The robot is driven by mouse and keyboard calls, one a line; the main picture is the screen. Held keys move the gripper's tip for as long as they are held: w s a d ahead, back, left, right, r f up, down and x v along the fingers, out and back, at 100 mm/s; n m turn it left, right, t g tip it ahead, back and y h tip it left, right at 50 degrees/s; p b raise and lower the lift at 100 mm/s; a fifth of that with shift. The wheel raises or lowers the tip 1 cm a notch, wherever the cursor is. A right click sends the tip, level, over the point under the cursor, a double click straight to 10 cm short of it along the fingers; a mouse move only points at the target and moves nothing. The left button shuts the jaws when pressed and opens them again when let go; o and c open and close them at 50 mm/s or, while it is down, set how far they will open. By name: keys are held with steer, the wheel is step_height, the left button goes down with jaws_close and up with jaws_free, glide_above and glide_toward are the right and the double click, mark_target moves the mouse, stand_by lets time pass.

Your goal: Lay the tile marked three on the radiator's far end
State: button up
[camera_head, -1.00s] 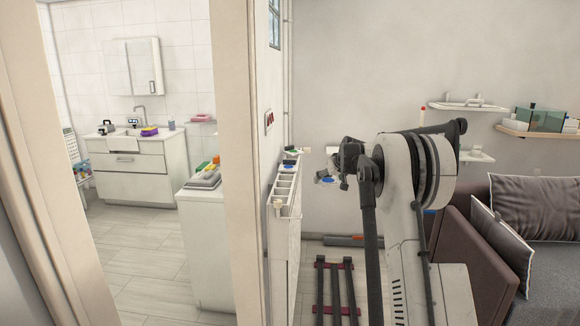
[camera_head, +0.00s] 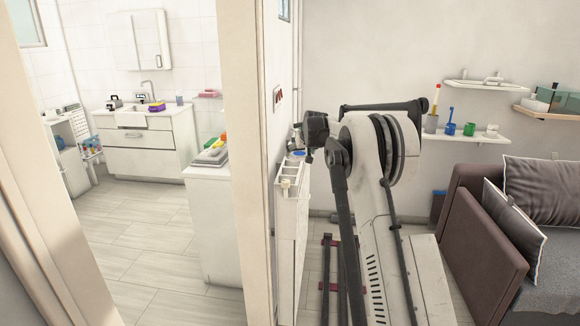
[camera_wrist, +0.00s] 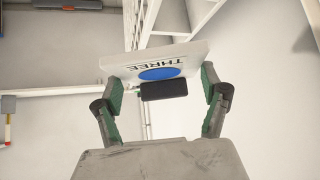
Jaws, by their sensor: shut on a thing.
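The tile (camera_wrist: 150,63) is white, with the word THREE and a blue disc on its face. In the wrist view it sits tilted between the green-padded fingers of my gripper (camera_wrist: 162,82), which is shut on it. A black block shows just below the disc. The white radiator (camera_head: 290,235) stands along the wall right of the doorway in the head view, with a slotted top. My arm hides most of the gripper and the radiator's far end there. A small blue spot shows beside the arm over that end; I cannot tell if the tile touches the radiator.
A wall shelf (camera_head: 468,136) holds a blue cup (camera_head: 450,129), a green cup (camera_head: 469,129) and other items. A brown sofa (camera_head: 470,215) stands at right. A dark red-ended rack (camera_head: 329,275) is on the floor beside the radiator. The doorway's frame (camera_head: 240,150) is close at left.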

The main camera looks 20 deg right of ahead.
mark_target(291, 155)
steer(key=w+a, duration=0.2)
steer(key=a, duration=0.1)
steer(key=shift+a, duration=0.1)
step_height(291, 155, down, 2)
steer(key=shift+w+f, duration=0.1)
steer(key=shift+a+f+p, duration=0.2)
steer(key=shift+f+p, duration=0.2)
steer(key=shift+f, duration=2)
steer(key=shift+w+f, duration=0.1)
steer(key=o, duration=1.2)
